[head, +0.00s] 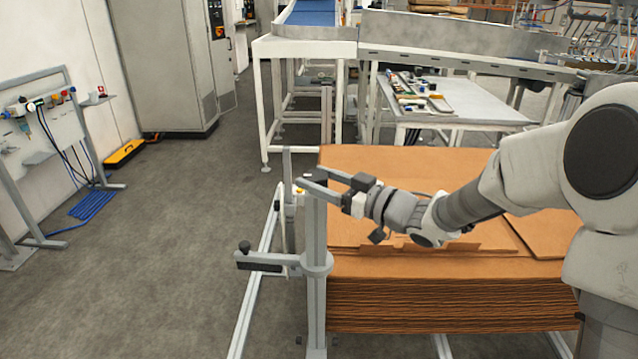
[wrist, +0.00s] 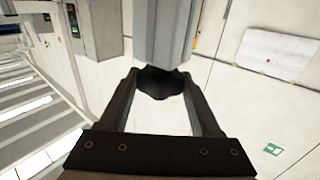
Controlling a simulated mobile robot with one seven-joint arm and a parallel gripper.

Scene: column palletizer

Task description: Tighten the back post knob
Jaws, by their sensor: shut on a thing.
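My gripper (head: 309,179) reaches left over the cardboard stack, at the top of the near grey post. In the wrist view my gripper's two fingers (wrist: 160,76) are closed around a black lobed knob (wrist: 161,86), one on each side. I take this for the back post knob. It sits at the end of a grey post or arm (wrist: 161,30). In the head view the knob between the fingertips is too small and covered to make out. The back post (head: 288,225) stands behind the near post (head: 316,235).
Another black knob (head: 245,246) sits on the near post's clamp arm, left of the stack. The cardboard stack (head: 440,300) fills the space below my arm. A worktable with tools (head: 480,105) and a conveyor (head: 310,18) stand behind.

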